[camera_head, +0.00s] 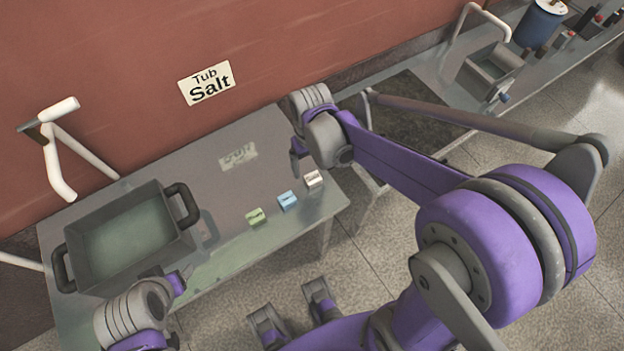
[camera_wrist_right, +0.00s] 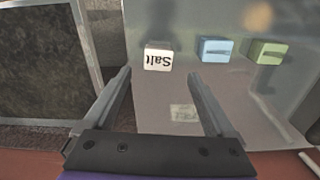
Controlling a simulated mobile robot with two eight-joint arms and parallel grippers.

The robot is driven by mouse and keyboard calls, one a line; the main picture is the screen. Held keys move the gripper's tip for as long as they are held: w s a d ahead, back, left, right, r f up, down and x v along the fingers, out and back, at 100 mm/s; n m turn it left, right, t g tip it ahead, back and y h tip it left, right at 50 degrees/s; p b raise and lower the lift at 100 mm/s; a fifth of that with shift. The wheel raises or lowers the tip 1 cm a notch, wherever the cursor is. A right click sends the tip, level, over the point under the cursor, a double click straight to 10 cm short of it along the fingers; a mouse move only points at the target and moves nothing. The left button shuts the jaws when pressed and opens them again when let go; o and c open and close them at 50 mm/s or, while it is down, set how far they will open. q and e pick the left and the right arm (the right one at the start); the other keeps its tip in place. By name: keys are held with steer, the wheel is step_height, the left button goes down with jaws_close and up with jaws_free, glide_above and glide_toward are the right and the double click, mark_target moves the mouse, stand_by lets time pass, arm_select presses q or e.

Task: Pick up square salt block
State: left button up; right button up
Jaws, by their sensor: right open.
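The square salt block (camera_head: 313,179) is a small white cube near the right front corner of the grey table. My right gripper (camera_head: 297,152) is above the table, behind and left of the block in the head view. In the wrist view the right gripper (camera_wrist_right: 160,76) is open and empty, apart from the block. My left wrist shows at the lower left by the tub; its jaws cannot be made out.
A blue block (camera_head: 287,201) and a green block (camera_head: 255,217) stand in a row left of the salt block. A grey tub (camera_head: 128,232) with dark handles stands on the table's left part. A "Tub Salt" sign (camera_head: 210,83) hangs on the red wall.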

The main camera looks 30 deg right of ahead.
mark_target(313, 177)
steer(key=f, duration=0.6)
steer(key=shift+s+d+b, duration=0.15)
steer(key=shift+s+b, duration=0.05)
steer(key=shift+b, duration=0.2)
steer(key=shift+r, duration=0.1)
jaws_close()
